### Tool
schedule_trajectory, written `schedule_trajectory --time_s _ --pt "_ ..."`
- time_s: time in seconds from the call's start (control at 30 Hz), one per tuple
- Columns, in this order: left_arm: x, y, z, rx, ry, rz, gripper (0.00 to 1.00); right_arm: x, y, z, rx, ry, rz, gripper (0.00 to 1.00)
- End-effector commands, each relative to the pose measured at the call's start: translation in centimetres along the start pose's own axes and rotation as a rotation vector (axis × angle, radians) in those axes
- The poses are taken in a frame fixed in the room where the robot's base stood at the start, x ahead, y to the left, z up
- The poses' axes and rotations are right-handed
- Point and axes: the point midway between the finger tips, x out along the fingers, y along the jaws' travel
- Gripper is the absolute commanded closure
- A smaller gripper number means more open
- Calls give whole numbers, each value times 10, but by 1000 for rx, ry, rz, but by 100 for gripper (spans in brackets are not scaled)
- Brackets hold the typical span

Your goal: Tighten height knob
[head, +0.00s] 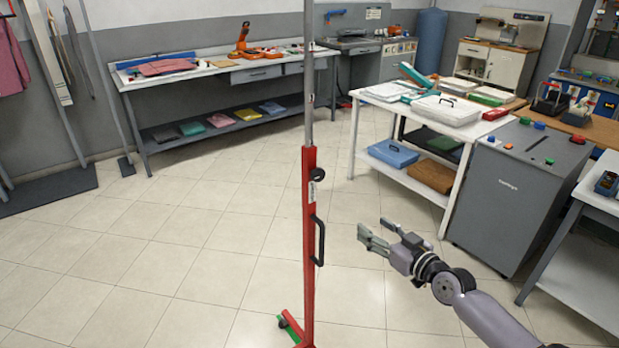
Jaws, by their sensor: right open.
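A red upright stand (308,245) with a thin metal pole (308,75) rising from its top stands on the tiled floor at the middle of the head view. A round black knob (317,174) sits on the right side of the red post near its top. A black handle (319,240) is on the same side, lower down. My right gripper (374,235) is open and empty, to the right of the post and lower than the knob, apart from both. My left gripper is not in view.
A white table (351,140) with folded items stands behind on the right, beside a grey cabinet (518,190). A long workbench (215,72) runs along the back wall. The red stand's base has wheels (283,322). The tiled floor around the stand is clear.

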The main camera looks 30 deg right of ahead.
Motion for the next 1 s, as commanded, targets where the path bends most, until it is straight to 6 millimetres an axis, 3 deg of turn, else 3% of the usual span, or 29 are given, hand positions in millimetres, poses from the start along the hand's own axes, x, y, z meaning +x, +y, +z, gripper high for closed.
schedule_trajectory --time_s 0.03,0.1,0.2,0.47,1.0 --pt "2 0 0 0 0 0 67 -1 -9 -24 -9 42 -29 47" --pt "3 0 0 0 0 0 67 -3 -18 -50 -10 84 -56 47" --pt "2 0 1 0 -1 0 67 -4 -25 -67 -13 112 -75 47" --pt "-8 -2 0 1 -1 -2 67 17 -27 -76 -9 119 -76 47" --pt "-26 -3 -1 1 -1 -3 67 104 -33 -84 -9 118 -76 47"
